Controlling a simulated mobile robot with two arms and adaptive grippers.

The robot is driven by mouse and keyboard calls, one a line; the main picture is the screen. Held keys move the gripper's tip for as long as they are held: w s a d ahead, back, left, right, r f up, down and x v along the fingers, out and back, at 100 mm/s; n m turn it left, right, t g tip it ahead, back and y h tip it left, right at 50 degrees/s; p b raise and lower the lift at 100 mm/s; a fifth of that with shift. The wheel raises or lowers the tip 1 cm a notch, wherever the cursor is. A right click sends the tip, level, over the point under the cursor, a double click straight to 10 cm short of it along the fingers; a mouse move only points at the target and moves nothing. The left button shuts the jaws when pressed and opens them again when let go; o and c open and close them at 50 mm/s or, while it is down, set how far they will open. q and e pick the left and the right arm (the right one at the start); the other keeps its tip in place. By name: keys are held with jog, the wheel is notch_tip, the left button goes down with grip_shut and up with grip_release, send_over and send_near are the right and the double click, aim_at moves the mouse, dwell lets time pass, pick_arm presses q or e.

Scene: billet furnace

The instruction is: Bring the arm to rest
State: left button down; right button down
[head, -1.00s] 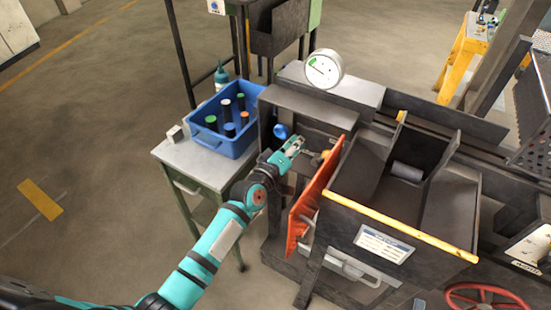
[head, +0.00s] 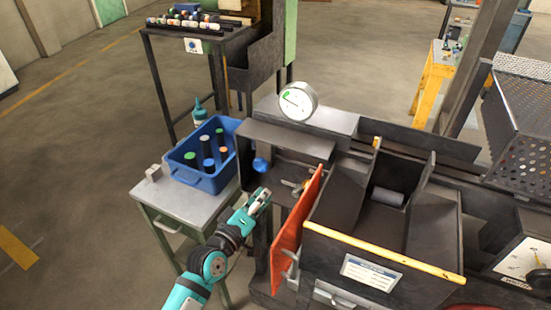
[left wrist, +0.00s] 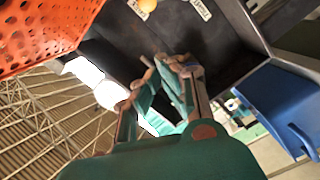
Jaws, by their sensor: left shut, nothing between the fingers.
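My left gripper (head: 262,198) is shut and empty in the head view. It is in front of the dark furnace housing (head: 290,143), between the small green table and the open orange door (head: 297,222), apart from both as far as I can see. In the left wrist view the closed fingers (left wrist: 168,62) point up toward the dark housing (left wrist: 200,38), with the orange perforated door (left wrist: 42,35) at the upper left. The blue bin (left wrist: 268,110) shows at the right. My right gripper is not in view.
A blue bin (head: 187,175) with several capped cylinders stands on the small table (head: 150,190). A billet (head: 388,196) lies in the dark hopper (head: 335,205) right of the door. A round gauge (head: 298,100) stands above. Open floor (head: 70,170) lies to the left.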

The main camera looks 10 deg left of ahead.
pick_arm(q)
jog(key=s+a+f+m+g+y, duration=0.1)
jog(key=s+a+f+m+g, duration=0.3)
jog(key=f, duration=0.8)
jog(key=s+d+f+n+g+y, duration=0.1)
jog(key=s+f+y, duration=0.1)
jog(key=s+f, duration=0.75)
jog(key=s+a+f+m+g+y, duration=0.1)
jog(key=s+a+f+m+g, duration=0.15)
jog(key=f, duration=1.25)
jog(key=s+a+f+m+g, duration=0.1)
jog(key=s+f, duration=0.4)
jog(key=s, duration=0.5)
jog(key=s+a+f+m+g+y, duration=0.1)
jog(key=s+f+g, duration=0.3)
jog(key=s, duration=0.7)
jog(key=s+a+f+m+g, duration=0.2)
jog(key=s+f, duration=0.5)
jog(key=s, duration=0.4)
jog(key=shift+a+m+g+y, duration=0.4)
jog(key=shift+m+g, duration=0.15)
jog(key=shift+m, duration=0.2)
